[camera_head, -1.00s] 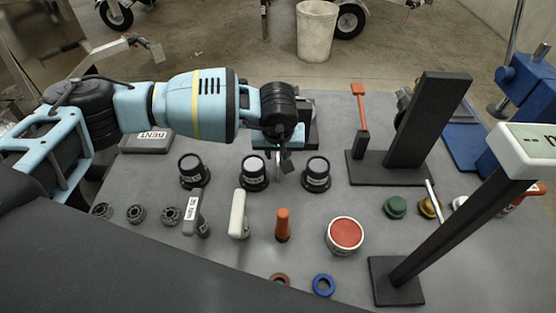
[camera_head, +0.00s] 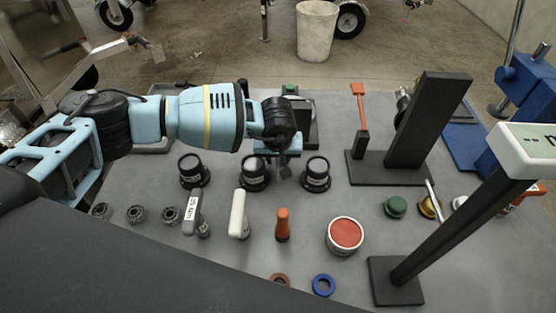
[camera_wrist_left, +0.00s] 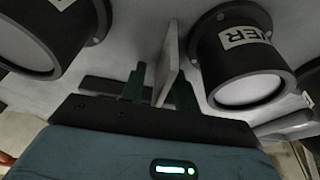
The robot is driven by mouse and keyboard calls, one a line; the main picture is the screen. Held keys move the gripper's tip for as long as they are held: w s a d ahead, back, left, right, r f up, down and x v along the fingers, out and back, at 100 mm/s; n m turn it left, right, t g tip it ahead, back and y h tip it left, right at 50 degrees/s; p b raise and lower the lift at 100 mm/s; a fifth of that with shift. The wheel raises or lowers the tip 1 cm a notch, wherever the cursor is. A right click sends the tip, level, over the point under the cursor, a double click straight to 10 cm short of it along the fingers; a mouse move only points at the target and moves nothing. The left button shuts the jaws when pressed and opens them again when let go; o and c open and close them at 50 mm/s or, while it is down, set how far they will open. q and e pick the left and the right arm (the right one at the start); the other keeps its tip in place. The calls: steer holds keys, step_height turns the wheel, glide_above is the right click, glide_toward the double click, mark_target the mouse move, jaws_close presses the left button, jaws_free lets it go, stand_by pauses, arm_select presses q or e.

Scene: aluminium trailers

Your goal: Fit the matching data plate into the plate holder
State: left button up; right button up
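The plate's face and any writing cannot be read. A black housing with a white label (camera_wrist_left: 240,55) is close on the right, another (camera_wrist_left: 45,38) on the left. I cannot tell which thing is the plate holder. My right gripper is not in view.
Three labelled black housings (camera_head: 192,170) stand in a row. In front are a grey-handled tool (camera_head: 192,212), a white-handled tool (camera_head: 238,214), an orange-handled tool (camera_head: 283,224) and a red-topped round tin (camera_head: 345,235). A dark upright post (camera_head: 428,120) stands at right.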

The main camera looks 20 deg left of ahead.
arm_select(q)
steer(key=shift+f, duration=0.25)
jaws_close()
stand_by(0.3)
